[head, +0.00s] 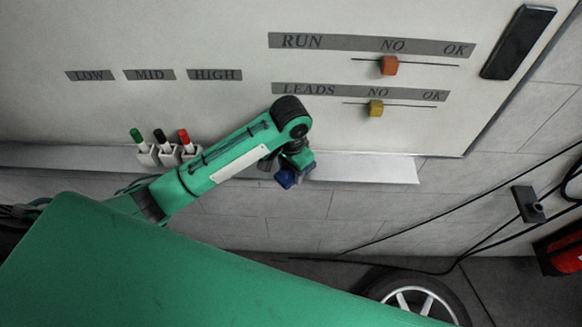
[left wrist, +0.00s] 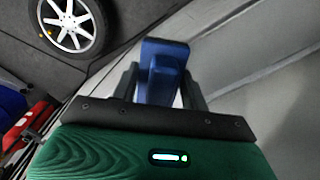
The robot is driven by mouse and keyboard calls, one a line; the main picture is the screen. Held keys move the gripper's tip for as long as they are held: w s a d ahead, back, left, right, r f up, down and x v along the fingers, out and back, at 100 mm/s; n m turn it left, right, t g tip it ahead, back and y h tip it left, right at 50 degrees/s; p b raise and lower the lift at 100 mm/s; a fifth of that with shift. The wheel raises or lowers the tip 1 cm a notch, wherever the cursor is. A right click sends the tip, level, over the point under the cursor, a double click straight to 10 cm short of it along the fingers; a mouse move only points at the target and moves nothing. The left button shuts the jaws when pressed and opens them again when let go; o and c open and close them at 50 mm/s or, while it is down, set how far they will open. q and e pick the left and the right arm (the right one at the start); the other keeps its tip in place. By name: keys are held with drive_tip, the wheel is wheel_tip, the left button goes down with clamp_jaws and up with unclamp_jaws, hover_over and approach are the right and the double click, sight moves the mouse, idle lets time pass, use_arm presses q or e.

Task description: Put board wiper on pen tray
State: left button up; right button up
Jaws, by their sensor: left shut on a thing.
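The board wiper, a blue block (head: 287,178), is in my left gripper (head: 294,167), at the front side of the pen tray in the head view. The left wrist view shows the blue wiper (left wrist: 160,72) between the two dark fingers of my left gripper (left wrist: 162,88), which is shut on it. The pen tray (head: 370,168) is a pale ledge along the board's lower edge. My arm covers part of it. I cannot tell whether the wiper touches the tray. My right gripper is in neither view.
Green, black and red markers stand in white holders (head: 168,155) left on the tray. The whiteboard (head: 200,40) carries an orange slider (head: 389,65), a yellow slider (head: 376,108) and a black bar (head: 517,42). A wheel (head: 418,297) is below. The tray's right stretch is clear.

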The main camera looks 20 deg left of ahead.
use_arm(q)
drive_tip(key=shift+f, duration=0.15)
drive_tip(key=o, duration=0.9)
drive_tip(key=shift+o, duration=1)
drive_tip(key=shift+r, duration=0.2)
wheel_tip(320, 180, up, 12)
drive_tip(key=shift+p, duration=0.3)
drive_tip(key=shift+f, duration=0.1)
